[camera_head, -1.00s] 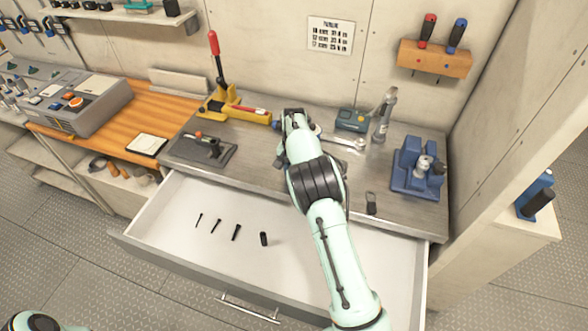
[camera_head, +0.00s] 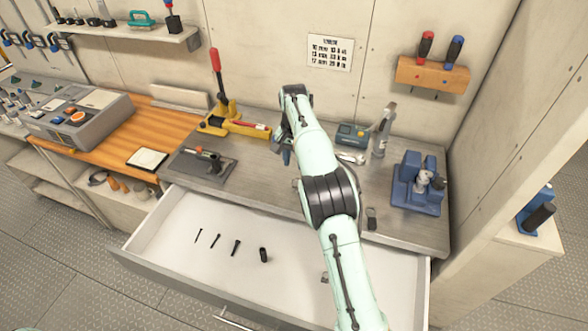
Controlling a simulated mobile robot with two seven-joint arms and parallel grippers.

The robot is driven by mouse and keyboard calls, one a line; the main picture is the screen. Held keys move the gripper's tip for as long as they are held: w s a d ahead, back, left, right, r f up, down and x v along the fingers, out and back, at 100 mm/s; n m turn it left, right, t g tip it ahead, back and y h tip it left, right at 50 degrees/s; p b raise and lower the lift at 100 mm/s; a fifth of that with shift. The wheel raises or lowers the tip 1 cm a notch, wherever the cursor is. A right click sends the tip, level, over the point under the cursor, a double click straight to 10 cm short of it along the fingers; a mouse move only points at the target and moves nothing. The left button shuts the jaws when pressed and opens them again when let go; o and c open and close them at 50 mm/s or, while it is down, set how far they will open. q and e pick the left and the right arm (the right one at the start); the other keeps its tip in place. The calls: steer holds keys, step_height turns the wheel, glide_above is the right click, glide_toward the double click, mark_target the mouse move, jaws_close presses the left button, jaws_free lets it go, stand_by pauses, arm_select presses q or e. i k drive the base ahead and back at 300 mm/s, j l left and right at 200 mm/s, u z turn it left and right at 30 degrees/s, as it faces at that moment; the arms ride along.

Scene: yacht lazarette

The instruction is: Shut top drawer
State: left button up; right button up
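The top drawer (camera_head: 190,236) stands pulled out below the grey worktop (camera_head: 245,190). Its white inside holds several small dark bolt-like pieces on the left and a small dark piece partly behind my arm. The drawer handle (camera_head: 232,321) is at the bottom edge, partly cut off. My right arm reaches over the drawer to above the worktop. My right gripper (camera_head: 283,150) points down at the end of it, mostly hidden by the arm, and its opening cannot be made out. My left gripper is out of view.
On the worktop are a yellow tool with a red handle (camera_head: 217,75), a dark tray with a tool (camera_head: 203,161), a blue vise-like device (camera_head: 418,184) and a grey upright tool (camera_head: 383,130). A wall stands at the right. Floor is free left of the drawer.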

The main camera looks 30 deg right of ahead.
mark_target(285, 292)
steer(key=k+j, duration=1.25)
